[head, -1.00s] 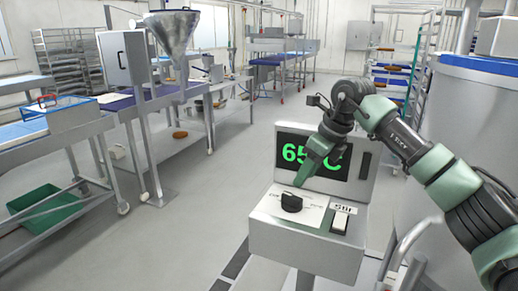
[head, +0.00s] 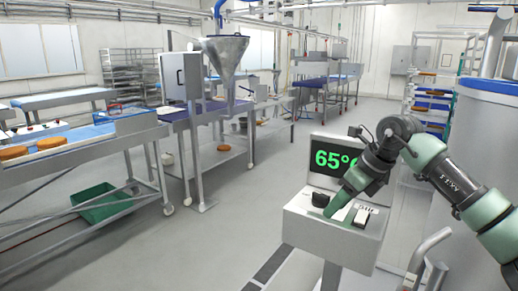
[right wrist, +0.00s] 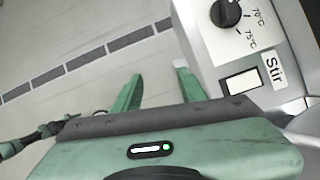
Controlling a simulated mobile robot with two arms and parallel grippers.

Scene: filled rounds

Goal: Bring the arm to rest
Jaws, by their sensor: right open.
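My right gripper (head: 333,209) is over the front of the control box (head: 325,231), just right of the black knob (head: 320,199). In the right wrist view its two fingers (right wrist: 157,80) stand apart with nothing between them. The knob (right wrist: 226,13) and the white Stir switch (right wrist: 242,82) lie to the right of the fingers there. The switch also shows in the head view (head: 362,216). The green display (head: 335,160) reads 65 °C, its right end hidden by my arm. My left gripper is out of view.
A large steel vat (head: 485,140) with a blue rim stands close on the right, with bent pipes at its foot. A table with filled rounds (head: 52,143) and a green crate (head: 103,205) are at the left. Open floor lies between.

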